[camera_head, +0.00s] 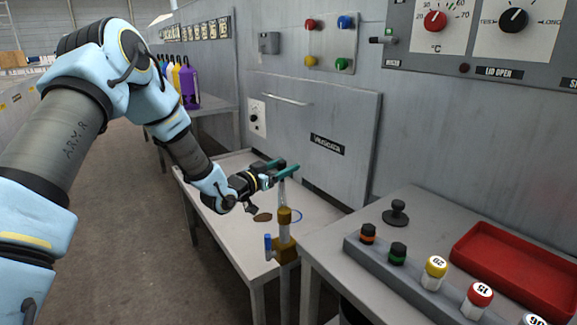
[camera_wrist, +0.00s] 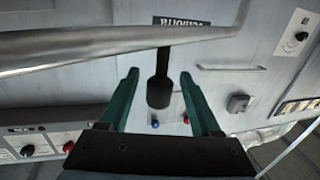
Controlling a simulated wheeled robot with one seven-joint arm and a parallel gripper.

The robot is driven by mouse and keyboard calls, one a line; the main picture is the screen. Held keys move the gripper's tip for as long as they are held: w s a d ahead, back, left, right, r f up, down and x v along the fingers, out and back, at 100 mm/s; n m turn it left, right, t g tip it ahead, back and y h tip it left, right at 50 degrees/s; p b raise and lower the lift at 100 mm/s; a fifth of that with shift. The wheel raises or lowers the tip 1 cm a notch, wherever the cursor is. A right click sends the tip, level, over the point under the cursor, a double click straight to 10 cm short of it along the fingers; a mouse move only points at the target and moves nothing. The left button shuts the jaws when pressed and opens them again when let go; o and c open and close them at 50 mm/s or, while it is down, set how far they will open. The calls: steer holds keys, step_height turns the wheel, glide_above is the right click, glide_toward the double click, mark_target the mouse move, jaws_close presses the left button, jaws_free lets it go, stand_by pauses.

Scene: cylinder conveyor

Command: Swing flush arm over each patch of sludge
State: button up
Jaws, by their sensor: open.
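The flush arm (camera_head: 284,216) stands at the near end of the low pale table, with a brass post, a blue lever at its foot and a grey upper part. My gripper (camera_head: 284,169) is at its top, teal fingers apart. In the wrist view, a grey pipe (camera_wrist: 90,50) crosses the top, and a dark knob (camera_wrist: 159,92) on a thin stem lies between the open fingers (camera_wrist: 159,76), with gaps on both sides. A brown sludge patch (camera_head: 262,217) lies on the table left of the post. Another darker patch (camera_head: 258,166) is partly hidden behind my gripper.
A grey bench (camera_head: 335,225) at right holds a rack of capped vials (camera_head: 400,285) and a red tray (camera_head: 530,285). The machine wall (camera_head: 320,185) rises behind.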

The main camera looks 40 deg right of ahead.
steer(key=s+a+b, duration=0.1)
steer(key=a, duration=0.7)
steer(key=shift+s+a, duration=0.25)
stand_by(0.8)
